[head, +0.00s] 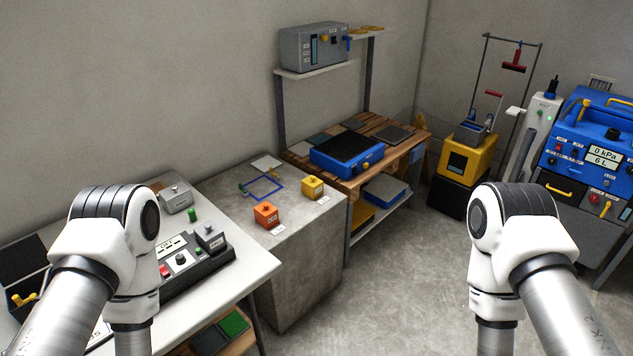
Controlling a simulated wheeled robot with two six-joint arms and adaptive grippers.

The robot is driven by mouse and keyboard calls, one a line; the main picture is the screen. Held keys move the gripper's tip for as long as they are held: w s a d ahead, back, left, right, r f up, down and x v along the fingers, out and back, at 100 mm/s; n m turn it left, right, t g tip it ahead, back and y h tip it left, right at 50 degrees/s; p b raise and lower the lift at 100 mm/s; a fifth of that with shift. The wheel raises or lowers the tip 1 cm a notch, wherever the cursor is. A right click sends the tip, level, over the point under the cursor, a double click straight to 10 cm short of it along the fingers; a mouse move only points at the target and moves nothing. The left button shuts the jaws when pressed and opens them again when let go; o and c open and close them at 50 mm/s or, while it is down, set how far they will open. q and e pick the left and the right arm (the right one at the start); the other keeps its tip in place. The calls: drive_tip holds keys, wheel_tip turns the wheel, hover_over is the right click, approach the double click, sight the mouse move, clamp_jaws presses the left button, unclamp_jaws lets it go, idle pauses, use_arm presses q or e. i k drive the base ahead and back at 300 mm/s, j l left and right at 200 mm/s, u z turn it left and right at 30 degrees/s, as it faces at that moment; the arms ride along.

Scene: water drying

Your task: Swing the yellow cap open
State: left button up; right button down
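Several yellow things show, and I cannot tell for certain which one is the yellow cap. A small yellow block (312,187) with a knob on top stands on the grey concrete block (305,240), beside an orange block (266,215). A small yellow piece (24,299) sits at a dark box at the far left. A yellow handle (558,190) is on the front of the blue machine (590,140) at the right. Both of my arms come in from the bottom corners and bend down out of the picture. Neither gripper shows.
A white table (225,262) with a control box (195,268) is at the left. A wooden workbench (415,150) with a blue scale (346,152) stands behind the concrete block. A yellow bucket (481,157) stands at the back right. The middle floor (400,270) is clear.

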sight(313, 187)
drive_tip(key=i+l+u, duration=0.1)
drive_tip(key=i+l, duration=0.25)
drive_tip(key=i+l+u, duration=0.15)
drive_tip(key=i+l, duration=0.2)
drive_tip(key=i+l+u, duration=0.1)
drive_tip(key=i+l, duration=0.2)
drive_tip(key=i+l+u, duration=0.15)
drive_tip(key=i+l, duration=0.15)
drive_tip(key=l, duration=0.25)
drive_tip(key=i+l+u, duration=0.1)
drive_tip(key=i+l, duration=0.2)
drive_tip(key=l, duration=0.15)
drive_tip(key=i+l+u, duration=0.15)
drive_tip(key=l, duration=0.35)
drive_tip(key=i+l+u, duration=0.1)
drive_tip(key=i+l, duration=0.25)
drive_tip(key=l, duration=0.2)
drive_tip(key=i+l+u, duration=0.1)
drive_tip(key=i+l, duration=0.15)
drive_tip(key=l, duration=0.25)
